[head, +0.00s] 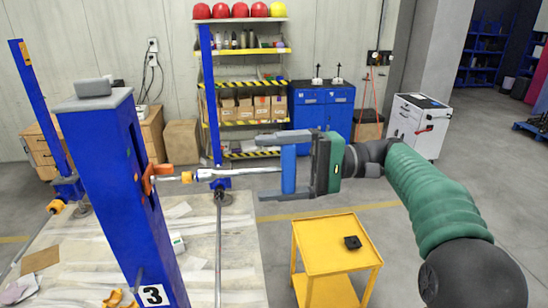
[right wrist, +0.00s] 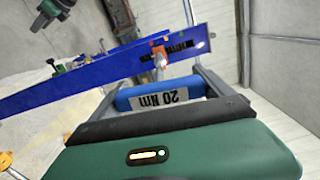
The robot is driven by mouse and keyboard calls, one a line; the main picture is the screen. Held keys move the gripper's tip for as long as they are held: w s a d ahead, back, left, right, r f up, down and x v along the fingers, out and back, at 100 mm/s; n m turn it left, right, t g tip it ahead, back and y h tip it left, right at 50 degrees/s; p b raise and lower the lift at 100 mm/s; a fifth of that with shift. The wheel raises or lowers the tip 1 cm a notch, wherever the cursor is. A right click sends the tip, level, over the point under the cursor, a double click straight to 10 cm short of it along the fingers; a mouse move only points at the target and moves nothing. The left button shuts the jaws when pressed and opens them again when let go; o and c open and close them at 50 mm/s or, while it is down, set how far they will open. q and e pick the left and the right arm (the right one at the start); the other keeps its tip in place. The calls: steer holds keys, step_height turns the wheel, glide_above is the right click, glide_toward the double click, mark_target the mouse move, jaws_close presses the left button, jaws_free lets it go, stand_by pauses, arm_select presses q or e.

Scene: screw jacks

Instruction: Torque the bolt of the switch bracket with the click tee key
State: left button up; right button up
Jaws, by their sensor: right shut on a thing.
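The click tee key's blue handle (head: 288,168) is held crosswise between the two grey fingers of my right gripper (head: 264,176). In the right wrist view the handle (right wrist: 135,101) carries a "20 Nm" label. Its silver shaft (head: 240,171) runs left, roughly level, toward the orange switch bracket (head: 150,178) on the blue column marked 3. The bracket also shows in the right wrist view (right wrist: 159,52), in line beyond the handle. The bolt is too small to make out, so I cannot tell if the key's tip is seated on it. My left gripper is not in the head view.
The tall blue column (head: 115,190) stands at the left on a pale, littered floor area. A yellow cart (head: 325,245) with a small black item stands below my right gripper. Shelves and a blue cabinet (head: 322,105) stand by the back wall. Open floor lies at the right.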

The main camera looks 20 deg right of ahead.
mark_target(232, 171)
steer(key=x, duration=0.6)
steer(key=shift+w+a+f+b, duration=0.15)
steer(key=shift+w+a+b, duration=0.15)
steer(key=shift+w, duration=0.2)
steer(key=n+b, duration=0.4)
steer(key=b, duration=0.1)
steer(key=n+b, duration=0.4)
steer(key=b, duration=0.1)
steer(key=shift+s+f+n+b, duration=0.1)
steer(key=shift+f+n+b, duration=0.1)
steer(key=shift+n+b, duration=0.15)
steer(key=shift+r+n, duration=0.3)
steer(key=shift+n, duration=0.35)
steer(key=shift+s+a+r, duration=0.1)
steer(key=shift+s+r, duration=0.05)
steer(key=shift+r, duration=0.05)
steer(key=shift+s+f+b, duration=0.1)
steer(key=shift+b, duration=0.25)
